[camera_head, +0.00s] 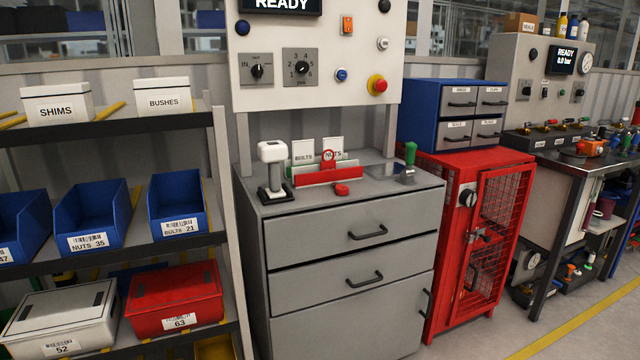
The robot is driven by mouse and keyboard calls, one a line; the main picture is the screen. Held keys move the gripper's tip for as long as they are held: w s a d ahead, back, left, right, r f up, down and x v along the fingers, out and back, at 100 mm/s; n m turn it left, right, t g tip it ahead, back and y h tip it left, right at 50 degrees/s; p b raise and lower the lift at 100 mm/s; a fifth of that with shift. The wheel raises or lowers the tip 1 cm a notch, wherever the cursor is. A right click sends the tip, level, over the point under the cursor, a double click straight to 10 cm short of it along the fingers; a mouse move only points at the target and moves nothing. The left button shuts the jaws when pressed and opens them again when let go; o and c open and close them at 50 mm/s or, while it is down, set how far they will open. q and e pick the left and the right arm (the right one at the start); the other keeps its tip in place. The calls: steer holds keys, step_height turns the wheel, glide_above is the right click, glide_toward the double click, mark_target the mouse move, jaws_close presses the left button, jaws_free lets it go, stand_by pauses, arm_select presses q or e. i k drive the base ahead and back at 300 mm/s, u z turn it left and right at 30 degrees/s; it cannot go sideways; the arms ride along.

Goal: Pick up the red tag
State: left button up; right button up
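A small red tag-like piece (328,163) with a rounded, ring-like top stands upright at a red holder (318,178) on the grey drawer cabinet (278,202). It partly covers a white card marked NUTS (335,146) behind it. A smaller red object (341,190) lies flat on the cabinet top in front of the holder; it is too small to tell what it is. Neither of my grippers is in view.
A white-and-black handheld device (272,165) stands left of the holder. A shelf with blue bins (92,217) is at left. A red mesh cabinet (456,180) is at right.

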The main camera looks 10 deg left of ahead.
mark_target(330, 165)
steer(key=u, duration=0.7)
steer(key=i, duration=0.55)
steer(key=u, duration=0.5)
